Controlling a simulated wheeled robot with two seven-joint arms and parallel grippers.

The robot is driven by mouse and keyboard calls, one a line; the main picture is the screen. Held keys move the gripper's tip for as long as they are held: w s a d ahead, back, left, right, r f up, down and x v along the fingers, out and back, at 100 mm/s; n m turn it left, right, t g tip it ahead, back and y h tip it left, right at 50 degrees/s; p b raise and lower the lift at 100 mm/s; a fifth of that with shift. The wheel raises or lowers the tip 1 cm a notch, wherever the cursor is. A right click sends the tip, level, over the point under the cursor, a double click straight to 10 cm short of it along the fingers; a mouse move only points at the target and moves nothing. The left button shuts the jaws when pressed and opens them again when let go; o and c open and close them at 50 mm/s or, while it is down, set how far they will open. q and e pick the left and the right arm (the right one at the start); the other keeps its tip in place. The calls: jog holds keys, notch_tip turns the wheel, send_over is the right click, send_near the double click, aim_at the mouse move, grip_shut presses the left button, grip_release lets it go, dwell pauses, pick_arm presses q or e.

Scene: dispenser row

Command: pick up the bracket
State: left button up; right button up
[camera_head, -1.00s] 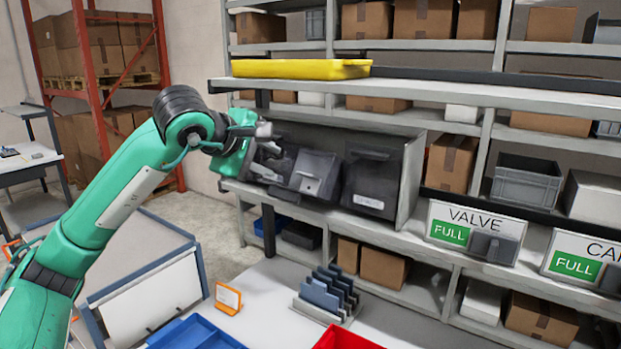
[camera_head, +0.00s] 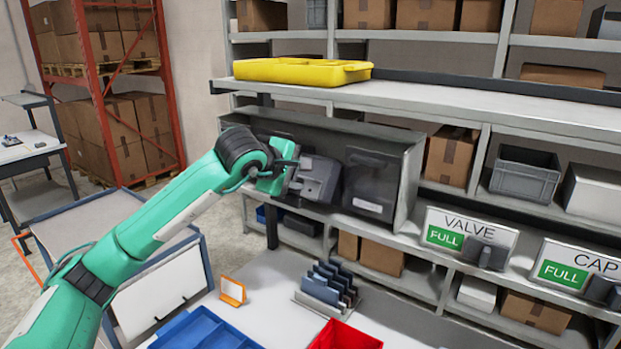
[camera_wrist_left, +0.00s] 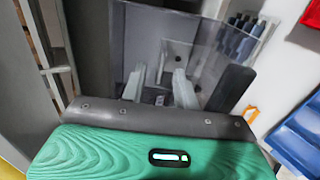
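My left gripper (camera_head: 296,182) is at the front of a dark grey dispenser bin (camera_head: 320,178) on the shelf. In the left wrist view its two pale fingers (camera_wrist_left: 158,86) stand apart, with a gap between them. They are in front of or inside a smoky see-through bin wall (camera_wrist_left: 140,40). A small grey shape shows beyond the fingers, too unclear to name. I cannot pick out a bracket with certainty; the arm and bin hide much of that spot in the head view. My right gripper is in neither view.
Another dark bin (camera_head: 370,183) stands close on the right, beside the grey side panel (camera_head: 411,185). A yellow tray (camera_head: 302,71) lies on the shelf above. Below are a rack of dark plates (camera_head: 328,287), a blue tray (camera_head: 200,332) and a red tray (camera_head: 345,336).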

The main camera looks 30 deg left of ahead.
pick_arm(q)
grip_shut()
dwell(0.3)
